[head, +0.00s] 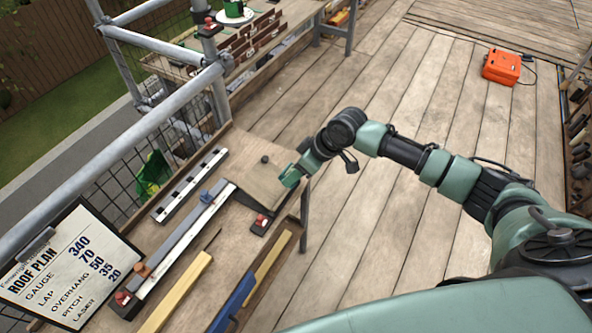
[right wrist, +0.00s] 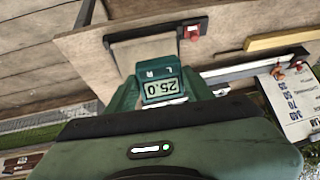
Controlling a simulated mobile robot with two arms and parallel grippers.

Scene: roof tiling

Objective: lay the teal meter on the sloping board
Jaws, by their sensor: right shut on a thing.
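The teal meter (right wrist: 163,84) is between the fingers of my right gripper (right wrist: 163,92), which is shut on it. Its display reads 25.0, upside down in the right wrist view. In the head view my right gripper (head: 290,177) is at the right edge of the sloping board (head: 260,188), a tan panel at the far end of the bench. The board also shows just beyond the meter in the right wrist view (right wrist: 138,54). I cannot tell whether the meter touches it. My left gripper is not in view.
The bench holds a slotted white bar (head: 190,184), a long rail with a blue slider (head: 207,197), yellow strips (head: 175,293) and a roof plan clipboard (head: 65,262). Scaffold tubes (head: 150,125) line the left.

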